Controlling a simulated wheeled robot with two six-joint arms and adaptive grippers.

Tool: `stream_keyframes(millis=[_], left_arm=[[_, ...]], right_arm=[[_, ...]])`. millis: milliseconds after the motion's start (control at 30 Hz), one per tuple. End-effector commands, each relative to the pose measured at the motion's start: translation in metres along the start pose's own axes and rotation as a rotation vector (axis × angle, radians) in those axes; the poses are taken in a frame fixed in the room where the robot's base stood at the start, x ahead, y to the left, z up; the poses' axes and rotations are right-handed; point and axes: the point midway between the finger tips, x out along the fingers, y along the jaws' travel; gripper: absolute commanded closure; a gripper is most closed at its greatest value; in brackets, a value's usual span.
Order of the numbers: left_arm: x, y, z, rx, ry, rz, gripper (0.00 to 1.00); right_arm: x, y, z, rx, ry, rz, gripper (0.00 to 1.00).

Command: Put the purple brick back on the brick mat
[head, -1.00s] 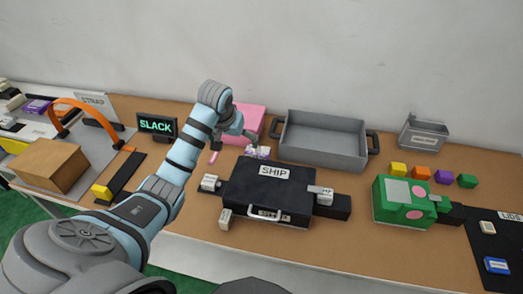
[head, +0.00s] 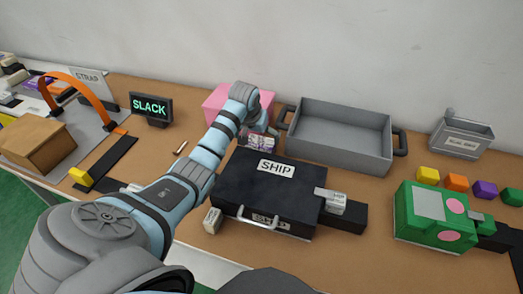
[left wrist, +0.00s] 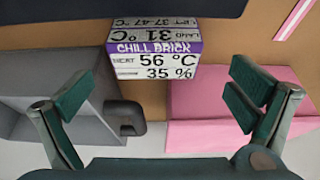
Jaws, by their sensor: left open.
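A small white brick with a purple band marked CHILL BRICK (left wrist: 153,62) lies between the open fingers of my left gripper (left wrist: 157,92) in the left wrist view, and the fingers do not touch it. In the head view this brick (head: 259,143) lies behind the black case, in front of the pink box. My left gripper (head: 268,133) is just above and behind it, partly hidden by its own wrist. A plain purple block (head: 485,190) also stands at the right. I cannot identify a brick mat for certain. My right gripper is not in view.
The black SHIP case (head: 270,185) lies in front of the brick. The pink box (head: 222,98) and grey tray (head: 340,140) flank my gripper closely. The green box (head: 415,203) stands right. A grey mat (head: 95,125) with an orange strap lies left. Open tabletop (head: 190,112) shows left of the pink box.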

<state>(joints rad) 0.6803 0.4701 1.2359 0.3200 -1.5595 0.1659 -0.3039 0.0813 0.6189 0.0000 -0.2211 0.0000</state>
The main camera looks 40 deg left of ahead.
Motion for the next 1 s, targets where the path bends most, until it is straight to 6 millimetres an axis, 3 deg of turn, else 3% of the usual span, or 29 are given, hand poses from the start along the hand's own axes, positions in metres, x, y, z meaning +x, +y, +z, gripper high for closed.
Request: stream_keyframes(millis=[300, 567, 900, 1000], left_arm=[[0.054, 0.007, 0.004, 0.003, -0.001, 0.003, 0.00], [0.059, 0.006, 0.003, 0.003, 0.001, 0.001, 0.00], [0.059, 0.006, 0.003, 0.003, 0.001, 0.001, 0.54], [0.059, 0.006, 0.002, 0.003, 0.002, 0.001, 0.63]], right_arm=[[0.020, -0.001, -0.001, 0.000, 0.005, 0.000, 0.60], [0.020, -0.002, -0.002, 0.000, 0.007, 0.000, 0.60], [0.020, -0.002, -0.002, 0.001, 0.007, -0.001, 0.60], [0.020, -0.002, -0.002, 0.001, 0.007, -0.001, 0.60]])
